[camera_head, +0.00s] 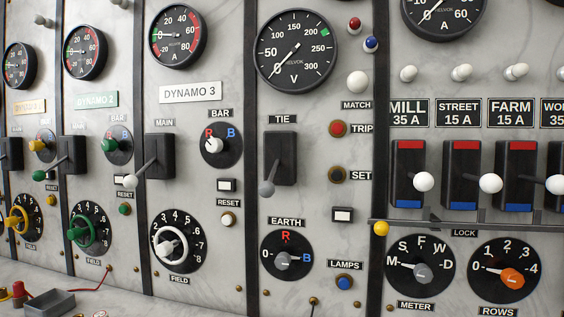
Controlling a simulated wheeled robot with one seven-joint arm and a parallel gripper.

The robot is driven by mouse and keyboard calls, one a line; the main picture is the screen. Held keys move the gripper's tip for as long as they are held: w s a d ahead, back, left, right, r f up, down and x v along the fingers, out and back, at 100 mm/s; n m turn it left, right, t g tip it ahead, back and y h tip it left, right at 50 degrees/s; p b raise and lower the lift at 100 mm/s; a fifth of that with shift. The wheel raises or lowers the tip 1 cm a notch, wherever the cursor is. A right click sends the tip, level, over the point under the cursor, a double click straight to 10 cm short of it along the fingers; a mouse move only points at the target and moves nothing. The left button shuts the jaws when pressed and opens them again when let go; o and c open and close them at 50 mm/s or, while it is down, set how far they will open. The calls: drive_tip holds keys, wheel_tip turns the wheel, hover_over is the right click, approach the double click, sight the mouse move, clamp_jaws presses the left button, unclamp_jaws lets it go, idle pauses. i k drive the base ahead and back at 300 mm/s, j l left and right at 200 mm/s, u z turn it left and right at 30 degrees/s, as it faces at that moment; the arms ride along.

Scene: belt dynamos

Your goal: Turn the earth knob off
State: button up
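The earth knob (284,258) is a small grey knob on a round black dial, below the EARTH label (287,221) in the lower middle of the head view. The dial has 0 at its left, a red R at its top and a blue B at its right. The knob's grip lies roughly level and seems to point right toward B, though it is small in the picture. Nothing covers the knob. My gripper is not in view.
Above the earth knob is the TIE lever (268,186), angled down. Right of it are the LAMPS button (344,282) and METER knob (421,272). Left is the white FIELD knob (172,246). A lock bar (470,226) with a yellow end juts out at right.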

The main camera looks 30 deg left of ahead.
sight(283, 261)
drive_tip(key=j, duration=0.85)
drive_tip(key=k+j, duration=0.1)
drive_tip(key=j, duration=0.7)
